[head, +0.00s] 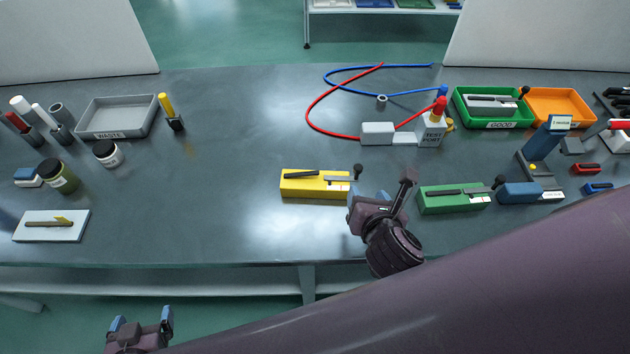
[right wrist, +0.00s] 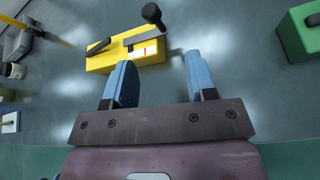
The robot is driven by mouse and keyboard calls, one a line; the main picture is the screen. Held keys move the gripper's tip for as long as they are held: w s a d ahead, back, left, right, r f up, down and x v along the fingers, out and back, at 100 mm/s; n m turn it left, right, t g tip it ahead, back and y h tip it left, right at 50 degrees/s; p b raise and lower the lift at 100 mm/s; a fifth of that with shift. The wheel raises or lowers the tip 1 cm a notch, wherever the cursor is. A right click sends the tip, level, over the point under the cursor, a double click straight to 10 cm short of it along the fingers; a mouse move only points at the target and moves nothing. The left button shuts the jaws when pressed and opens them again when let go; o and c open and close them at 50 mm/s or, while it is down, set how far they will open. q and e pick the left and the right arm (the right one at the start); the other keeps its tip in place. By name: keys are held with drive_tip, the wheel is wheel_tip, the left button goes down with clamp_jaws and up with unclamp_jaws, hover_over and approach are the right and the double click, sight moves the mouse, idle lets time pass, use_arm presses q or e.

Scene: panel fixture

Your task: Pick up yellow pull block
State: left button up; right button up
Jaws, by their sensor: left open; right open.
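The yellow pull block (head: 316,191) sits on the grey table in the middle of the head view, with a dark bar and a black-knobbed lever on top. In the right wrist view the yellow block (right wrist: 100,62) lies just beyond the fingertips, a little left. My right gripper (head: 380,194) is right beside the block's right end in the head view; its open, empty blue fingers show in the right wrist view (right wrist: 158,65). My left gripper (head: 142,322) is open and empty, low at the left, in front of the table's front edge.
A green block (head: 453,198) with a similar lever stands right of my right gripper, with a blue piece (head: 532,193) beside it. A test-port fixture (head: 431,130) with red and blue cables stands behind. A grey waste tray (head: 117,118) is at back left.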

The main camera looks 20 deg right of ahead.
sight(356, 179)
drive_tip(key=shift+x, duration=4.05)
drive_tip(key=shift+w+a+r, duration=0.1)
drive_tip(key=shift+a+r, duration=0.1)
drive_tip(key=shift+c, duration=0.5)
